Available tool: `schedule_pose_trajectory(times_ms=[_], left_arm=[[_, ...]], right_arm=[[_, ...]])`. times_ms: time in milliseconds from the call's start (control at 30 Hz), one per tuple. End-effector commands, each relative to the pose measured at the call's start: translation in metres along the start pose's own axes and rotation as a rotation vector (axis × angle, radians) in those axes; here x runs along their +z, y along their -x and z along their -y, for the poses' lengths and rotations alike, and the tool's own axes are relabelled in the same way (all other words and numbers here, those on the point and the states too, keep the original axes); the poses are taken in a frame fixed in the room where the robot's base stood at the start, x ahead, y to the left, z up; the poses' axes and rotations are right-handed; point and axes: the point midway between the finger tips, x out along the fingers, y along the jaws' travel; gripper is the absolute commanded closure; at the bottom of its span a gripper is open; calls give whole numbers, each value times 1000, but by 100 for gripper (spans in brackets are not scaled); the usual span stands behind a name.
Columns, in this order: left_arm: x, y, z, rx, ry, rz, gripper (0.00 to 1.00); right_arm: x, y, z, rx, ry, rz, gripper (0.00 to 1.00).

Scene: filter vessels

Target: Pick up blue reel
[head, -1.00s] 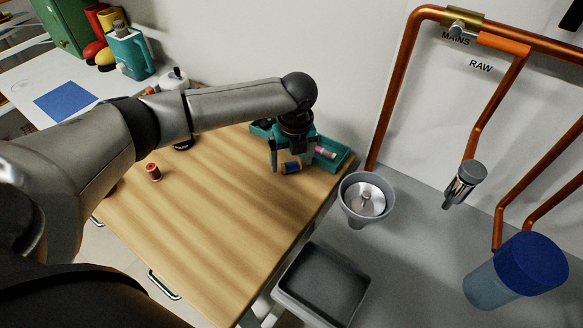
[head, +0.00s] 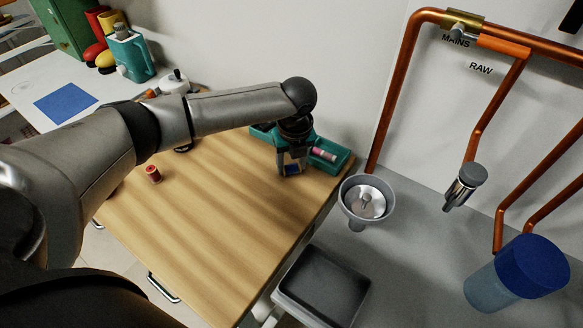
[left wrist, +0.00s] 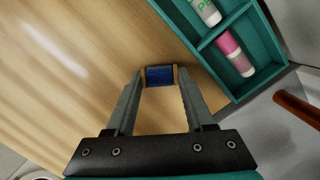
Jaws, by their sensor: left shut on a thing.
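The blue reel (head: 291,169) is on the wooden table, in front of the teal tray. In the head view the fingers partly hide the reel. My right gripper is not in view.
The teal tray (left wrist: 240,90) with pink-capped and white tubes stands close beside the reel. A red reel (head: 153,174) stands at the table's left. A grey funnel (head: 367,200) and a dark bin (head: 322,285) are beyond the right edge. The table's middle is clear.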

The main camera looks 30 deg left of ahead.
Motion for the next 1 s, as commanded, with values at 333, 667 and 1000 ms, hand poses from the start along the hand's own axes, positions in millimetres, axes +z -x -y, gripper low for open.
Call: schedule_pose_trajectory(times_ms=[333, 667, 1000], left_arm=[[1, 2, 0, -1, 0, 1, 100], [8, 47, 1, -5, 0, 3, 100], [22, 142, 1, -4, 0, 2, 100]], right_arm=[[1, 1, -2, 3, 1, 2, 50], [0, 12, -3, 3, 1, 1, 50], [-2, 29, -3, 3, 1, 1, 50]])
